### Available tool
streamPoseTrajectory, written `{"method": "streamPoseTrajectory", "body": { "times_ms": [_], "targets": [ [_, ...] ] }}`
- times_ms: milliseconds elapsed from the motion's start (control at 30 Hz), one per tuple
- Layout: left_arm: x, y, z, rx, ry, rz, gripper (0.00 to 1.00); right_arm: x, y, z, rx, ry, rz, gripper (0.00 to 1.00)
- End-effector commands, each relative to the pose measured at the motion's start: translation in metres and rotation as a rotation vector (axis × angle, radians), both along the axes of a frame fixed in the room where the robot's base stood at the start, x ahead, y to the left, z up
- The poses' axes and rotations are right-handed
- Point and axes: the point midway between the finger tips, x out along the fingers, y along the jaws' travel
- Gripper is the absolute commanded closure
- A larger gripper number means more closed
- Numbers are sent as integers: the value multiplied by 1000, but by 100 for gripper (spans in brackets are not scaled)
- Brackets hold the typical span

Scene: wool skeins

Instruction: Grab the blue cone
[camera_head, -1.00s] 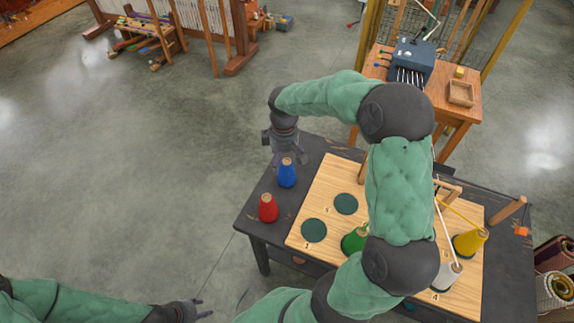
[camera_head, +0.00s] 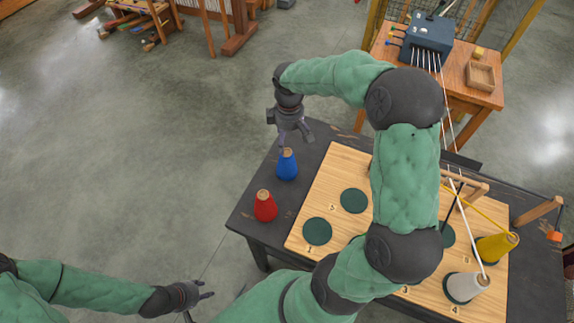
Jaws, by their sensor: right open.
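The blue cone (camera_head: 287,166) stands upright on the dark table near its left edge, with a tan tip on top. My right gripper (camera_head: 287,142) is open, pointing down just above the blue cone's tip. From this angle I cannot tell whether its fingers reach beside the tip, and it is not closed on the cone. My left gripper (camera_head: 208,290) is held low at the lower left, away from the table, with its fingers apart and empty.
A red cone (camera_head: 265,206) stands just in front of the blue one. A wooden board (camera_head: 333,190) with dark round pads carries a yellow cone (camera_head: 494,247) and a white cone (camera_head: 466,287). My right arm hides the board's middle. A side table (camera_head: 455,85) stands behind.

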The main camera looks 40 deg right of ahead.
Motion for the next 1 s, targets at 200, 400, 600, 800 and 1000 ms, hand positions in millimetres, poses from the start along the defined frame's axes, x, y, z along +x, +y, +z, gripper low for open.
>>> {"method": "streamPoseTrajectory", "body": {
  "times_ms": [200,400,600,800,1000],
  "targets": [
    [0,0,-7,0,0,0,60,0,1,-26,1,3,0,16],
    [0,0,-14,0,0,0,60,0,0,-52,0,0,-1,16],
    [0,0,-18,0,0,0,60,1,2,-64,0,1,0,16],
    [0,0,-30,0,0,0,60,3,5,-92,1,2,0,16],
    [0,0,-34,0,0,0,60,4,5,-106,0,-1,-1,16]
  ]
}}
